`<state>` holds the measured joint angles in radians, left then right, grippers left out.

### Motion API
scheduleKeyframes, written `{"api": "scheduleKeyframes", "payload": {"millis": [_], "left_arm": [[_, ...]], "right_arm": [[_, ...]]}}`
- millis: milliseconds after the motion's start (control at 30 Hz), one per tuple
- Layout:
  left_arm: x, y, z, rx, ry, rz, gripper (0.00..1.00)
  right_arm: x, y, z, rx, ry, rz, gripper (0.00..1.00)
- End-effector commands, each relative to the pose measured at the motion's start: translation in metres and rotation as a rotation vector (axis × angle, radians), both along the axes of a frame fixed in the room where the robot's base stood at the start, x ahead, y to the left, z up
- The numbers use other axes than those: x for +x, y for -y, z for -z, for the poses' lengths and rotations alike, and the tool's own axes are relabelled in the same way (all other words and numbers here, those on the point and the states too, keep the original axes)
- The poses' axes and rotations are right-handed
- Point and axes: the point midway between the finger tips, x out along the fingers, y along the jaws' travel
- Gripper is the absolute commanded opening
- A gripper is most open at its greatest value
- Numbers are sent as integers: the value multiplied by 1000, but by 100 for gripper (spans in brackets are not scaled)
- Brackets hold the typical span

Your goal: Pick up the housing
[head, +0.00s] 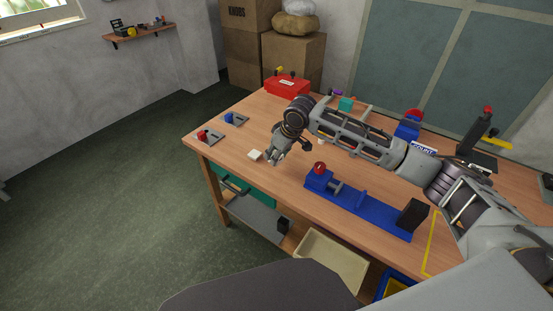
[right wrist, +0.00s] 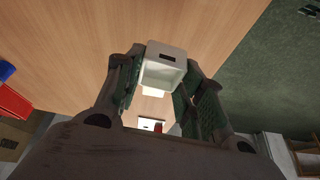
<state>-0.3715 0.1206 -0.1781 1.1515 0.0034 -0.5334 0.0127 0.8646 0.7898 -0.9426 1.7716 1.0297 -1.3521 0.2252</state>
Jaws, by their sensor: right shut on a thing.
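The housing (right wrist: 165,62) is a small white open-sided box with a dark slot. In the right wrist view it sits between the fingertips of my right gripper (right wrist: 163,72), which is shut on it. In the head view my right gripper (head: 272,157) reaches down to the left part of the table, and the pale housing (head: 255,155) shows just left of its fingertips. I cannot tell whether the housing touches the tabletop. My left gripper is not in view.
A blue fixture (head: 362,206) with a red knob lies along the front of the wooden table (head: 215,147). Two small fixtures, with a red part (head: 203,136) and a blue part (head: 231,119), stand at the left. A red box (head: 287,86) is behind. A cream bin (head: 328,262) sits below.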

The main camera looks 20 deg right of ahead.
Motion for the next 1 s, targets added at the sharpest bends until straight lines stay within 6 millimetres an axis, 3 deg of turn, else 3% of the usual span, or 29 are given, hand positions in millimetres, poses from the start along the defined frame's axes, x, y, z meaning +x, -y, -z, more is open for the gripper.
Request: {"api": "scheduleKeyframes", "payload": {"millis": [200,400,1000], "left_arm": [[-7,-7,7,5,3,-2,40],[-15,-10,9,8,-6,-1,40],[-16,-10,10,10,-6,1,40]], "right_arm": [[0,-1,-35,1,3,-1,25],[0,0,-55,1,1,0,25],[0,0,-60,0,0,0,25]]}}
